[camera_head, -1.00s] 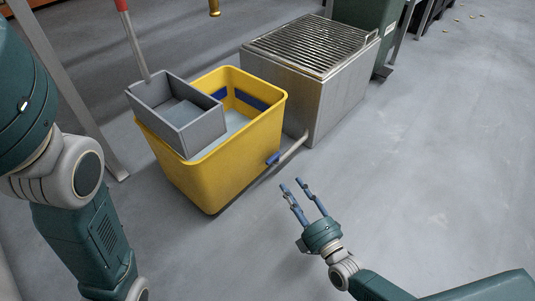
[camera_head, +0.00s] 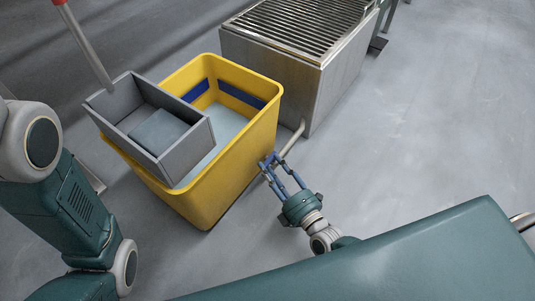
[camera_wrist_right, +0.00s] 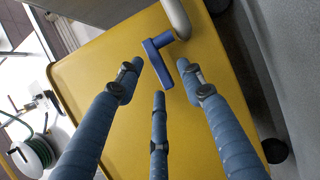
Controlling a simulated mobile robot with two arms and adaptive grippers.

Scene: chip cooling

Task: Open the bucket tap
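The yellow bucket (camera_head: 215,180) stands on the floor and fills much of the right wrist view (camera_wrist_right: 90,75). Its blue tap handle (camera_wrist_right: 160,62) sits on the bucket's side, beside a grey pipe (camera_wrist_right: 177,16). My right gripper (camera_head: 270,165) is at the bucket's side by the tap, and its fingers hide most of the tap in the head view. In the wrist view, the right gripper (camera_wrist_right: 160,82) has its three blue fingers spread, with the handle seen between and just beyond the tips. Contact cannot be told. My left gripper is out of view.
A grey wringer box (camera_head: 185,150) sits on the bucket's left side, with a mop handle (camera_head: 85,45) rising behind it. A metal box with a grate (camera_head: 265,70) stands behind right. A hose reel (camera_wrist_right: 35,152) shows in the wrist view. The floor at right is clear.

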